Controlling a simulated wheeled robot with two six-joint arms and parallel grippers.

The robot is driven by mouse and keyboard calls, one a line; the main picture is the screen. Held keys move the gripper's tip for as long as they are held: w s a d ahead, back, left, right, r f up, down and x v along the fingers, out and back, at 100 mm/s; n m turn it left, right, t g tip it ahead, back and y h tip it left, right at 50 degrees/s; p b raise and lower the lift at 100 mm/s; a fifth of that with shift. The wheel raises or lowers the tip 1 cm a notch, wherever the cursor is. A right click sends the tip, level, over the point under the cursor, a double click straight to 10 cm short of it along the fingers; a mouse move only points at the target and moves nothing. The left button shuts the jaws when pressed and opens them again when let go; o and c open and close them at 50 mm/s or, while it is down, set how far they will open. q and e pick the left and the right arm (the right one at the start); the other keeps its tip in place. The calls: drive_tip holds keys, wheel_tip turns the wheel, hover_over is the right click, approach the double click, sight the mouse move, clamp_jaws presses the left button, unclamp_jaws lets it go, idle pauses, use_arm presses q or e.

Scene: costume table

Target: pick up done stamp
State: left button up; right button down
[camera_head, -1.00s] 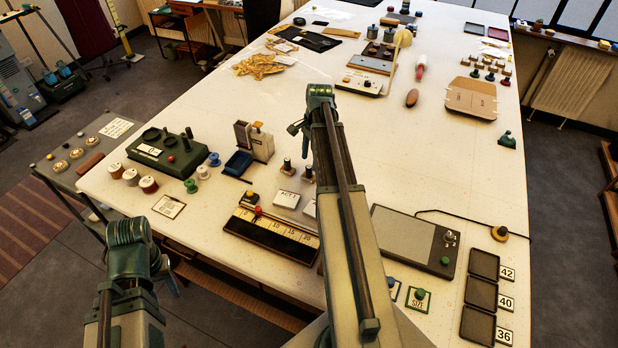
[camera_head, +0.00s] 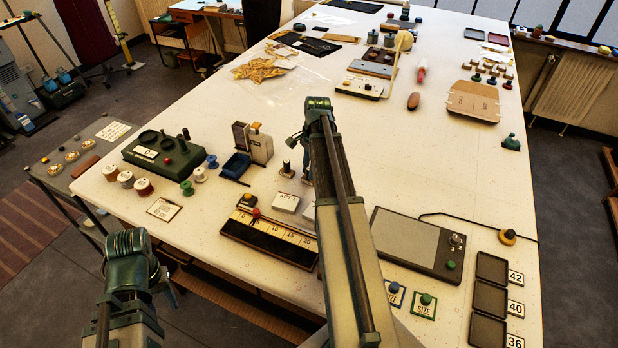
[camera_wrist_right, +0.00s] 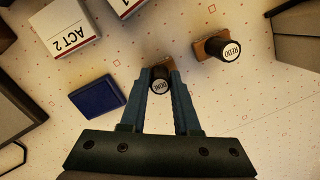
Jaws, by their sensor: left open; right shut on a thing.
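The done stamp (camera_wrist_right: 160,84), with a black round top and a white label, stands between the fingertips of my right gripper (camera_wrist_right: 160,77) in the right wrist view. The fingers are shut on it. In the head view my right gripper (camera_head: 306,145) is over the table and largely hides this stamp. A similar stamp marked REDO (camera_wrist_right: 222,48) stands apart beside it; it also shows in the head view (camera_head: 287,168). My left gripper (camera_head: 160,279) is open and empty, off the table's near left edge.
White ACT 2 (camera_wrist_right: 66,32) and ACT 1 (camera_head: 287,202) boxes are close by. A blue pad (camera_wrist_right: 97,96) lies beside the held stamp.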

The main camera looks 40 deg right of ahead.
sight(308, 169)
drive_tip(key=shift+r, duration=0.15)
drive_tip(key=shift+r+p, duration=0.55)
drive_tip(key=shift+p, duration=0.15)
wheel_tip(308, 169, up, 3)
drive_tip(key=p, duration=0.3)
drive_tip(key=s+a, duration=0.2)
drive_tip(key=s, duration=0.3)
drive_tip(key=s+a, duration=0.2)
drive_tip(key=s, duration=0.3)
drive_tip(key=s+a, duration=0.2)
drive_tip(key=s, duration=0.2)
drive_tip(key=shift+s+a+r+p, duration=0.1)
drive_tip(key=shift+s+r+p, duration=0.2)
drive_tip(key=shift+s, duration=0.1)
